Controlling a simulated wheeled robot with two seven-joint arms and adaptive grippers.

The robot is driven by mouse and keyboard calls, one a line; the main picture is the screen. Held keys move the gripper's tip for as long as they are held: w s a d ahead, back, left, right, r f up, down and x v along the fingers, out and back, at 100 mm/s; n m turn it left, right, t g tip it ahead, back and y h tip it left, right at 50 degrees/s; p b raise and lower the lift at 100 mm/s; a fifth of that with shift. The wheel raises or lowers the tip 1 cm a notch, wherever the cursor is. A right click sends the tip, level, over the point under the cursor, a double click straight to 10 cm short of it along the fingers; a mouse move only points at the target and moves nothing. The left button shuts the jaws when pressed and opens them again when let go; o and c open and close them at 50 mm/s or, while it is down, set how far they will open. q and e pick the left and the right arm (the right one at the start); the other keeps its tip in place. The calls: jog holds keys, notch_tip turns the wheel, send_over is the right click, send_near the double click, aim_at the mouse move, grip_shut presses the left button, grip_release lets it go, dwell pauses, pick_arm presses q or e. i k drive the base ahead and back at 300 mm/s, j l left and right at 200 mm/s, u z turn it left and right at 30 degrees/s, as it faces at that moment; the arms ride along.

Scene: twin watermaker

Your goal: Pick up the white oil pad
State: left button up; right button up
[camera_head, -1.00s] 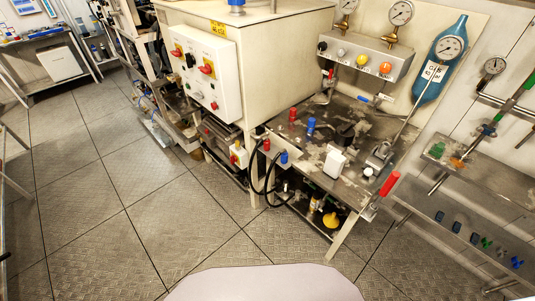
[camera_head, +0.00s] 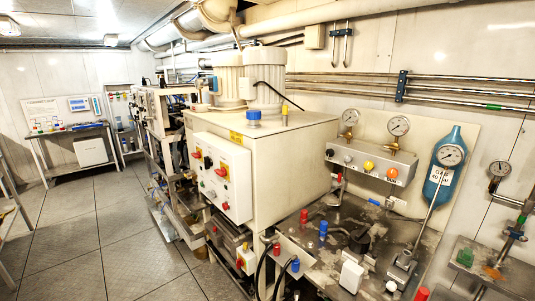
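A small white block-like object (camera_head: 351,276) stands on the stained metal workbench (camera_head: 325,258), near its front edge, low in the head view. It may be the white oil pad, but I cannot tell for sure at this size. No other clear white pad shows on the bench. Neither of my grippers is in view.
Red and blue capped fittings (camera_head: 323,231) stand on the bench. Behind are a gauge panel (camera_head: 372,160) and a blue cylinder (camera_head: 440,180). A large cream cabinet (camera_head: 285,150) with a switch box (camera_head: 221,178) stands to the left. Open floor (camera_head: 90,240) lies further left.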

aim_at(352, 274)
jog(key=j+z, duration=0.3)
jog(key=j, duration=0.65)
jog(key=k+j+z, duration=0.1)
jog(key=j+z, duration=0.2)
jog(key=j, duration=0.65)
